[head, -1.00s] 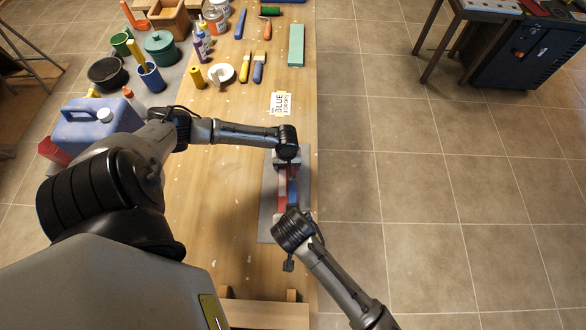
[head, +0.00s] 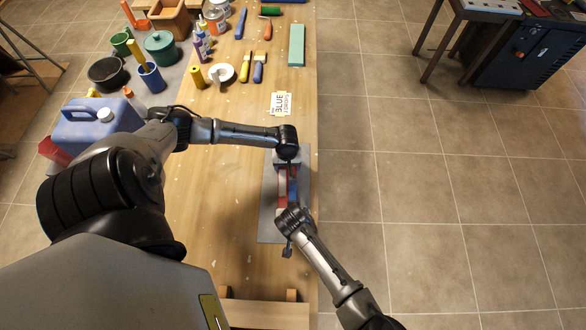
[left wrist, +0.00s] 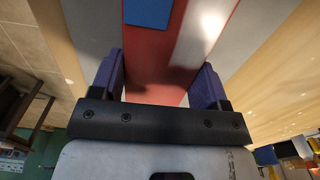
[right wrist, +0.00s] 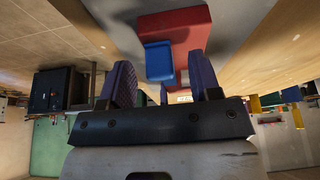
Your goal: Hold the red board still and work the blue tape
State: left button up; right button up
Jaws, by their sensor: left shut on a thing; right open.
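The red board (head: 282,188) lies lengthwise on a grey mat near the bench's right edge. In the left wrist view the board (left wrist: 150,60) runs between the fingers of my left gripper (left wrist: 158,82), which is shut on it at its far end. A pale strip runs along the board there. The blue tape (head: 293,186) shows on the board's right side in the head view, and as a blue block (right wrist: 160,62) against the red in the right wrist view. My right gripper (right wrist: 162,85) is open, near the board's close end, with the blue ahead of its fingers.
The grey mat (head: 270,228) lies under the board. A paper label reading BLUE (head: 281,104) lies beyond it. The bench edge is close on the right.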

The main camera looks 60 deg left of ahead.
jog(key=shift+f, duration=0.3)
jog(key=shift+a, duration=0.1)
jog(key=shift+c, duration=0.2)
grip_shut()
dwell(0.4)
dwell(0.4)
